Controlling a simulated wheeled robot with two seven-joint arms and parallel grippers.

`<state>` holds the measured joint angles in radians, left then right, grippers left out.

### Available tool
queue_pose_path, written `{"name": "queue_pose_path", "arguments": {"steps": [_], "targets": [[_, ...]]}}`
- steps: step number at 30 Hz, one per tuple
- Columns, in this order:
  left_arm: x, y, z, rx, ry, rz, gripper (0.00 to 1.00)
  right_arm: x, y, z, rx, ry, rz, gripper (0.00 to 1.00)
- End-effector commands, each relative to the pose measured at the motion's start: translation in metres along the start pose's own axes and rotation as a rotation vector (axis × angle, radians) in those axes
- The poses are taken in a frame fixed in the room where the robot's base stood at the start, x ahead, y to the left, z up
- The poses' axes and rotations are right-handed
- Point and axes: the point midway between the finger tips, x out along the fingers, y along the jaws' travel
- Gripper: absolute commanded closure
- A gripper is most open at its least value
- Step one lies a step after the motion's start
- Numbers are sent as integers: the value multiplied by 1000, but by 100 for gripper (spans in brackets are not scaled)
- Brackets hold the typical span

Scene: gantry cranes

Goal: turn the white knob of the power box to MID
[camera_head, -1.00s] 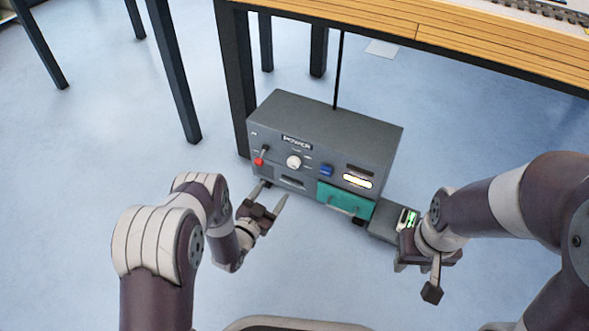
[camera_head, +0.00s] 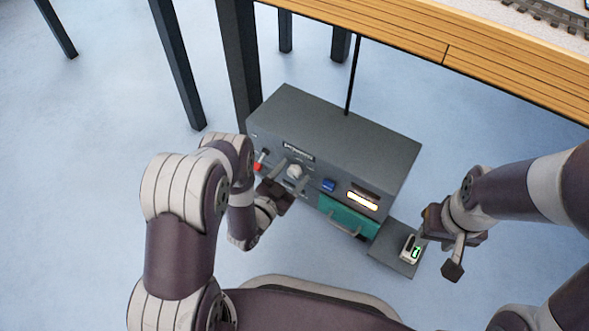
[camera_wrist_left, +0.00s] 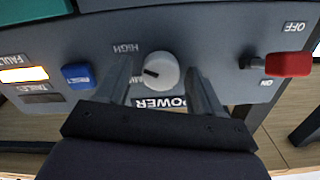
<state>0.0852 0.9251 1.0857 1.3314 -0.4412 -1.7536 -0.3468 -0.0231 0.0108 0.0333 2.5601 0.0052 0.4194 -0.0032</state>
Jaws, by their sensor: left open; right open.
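The power box (camera_head: 345,145) is a dark grey unit on the floor by a table leg. Its white round knob (camera_head: 294,171) is on the front panel, and it shows larger in the left wrist view (camera_wrist_left: 163,70). There the panel appears upside down, with HIGH to the upper left of the knob. A dark mark on the knob points left in that view. My left gripper (camera_head: 291,175) is open, one finger on each side of the knob; I cannot tell whether they touch it. My right gripper (camera_head: 438,248) is open and empty, right of the box.
A red-tipped lever (camera_wrist_left: 288,64) with ON and OFF labels and a blue RESET button (camera_wrist_left: 78,76) flank the knob. A teal drawer (camera_head: 345,214) is below. A small device with a green screen (camera_head: 411,250) is near my right gripper. A wooden table (camera_head: 400,30) overhangs behind.

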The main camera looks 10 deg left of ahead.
Motion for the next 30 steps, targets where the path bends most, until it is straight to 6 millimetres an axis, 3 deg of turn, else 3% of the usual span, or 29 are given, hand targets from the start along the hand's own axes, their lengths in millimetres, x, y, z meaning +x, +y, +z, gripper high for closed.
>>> {"name": "queue_pose_path", "arguments": {"steps": [4,9,20,30], "targets": [[0,0,0,0,0,0,37,0,0,0,0,0,0,57],[0,0,0,0,0,0,90,0,0,0,0,0,0,57],[0,0,-1,-47,-1,0,89,-4,0,0,0,0,0,57],[0,-2,-2,-289,-2,0,89,-20,0,-2,0,0,0,57]]}}
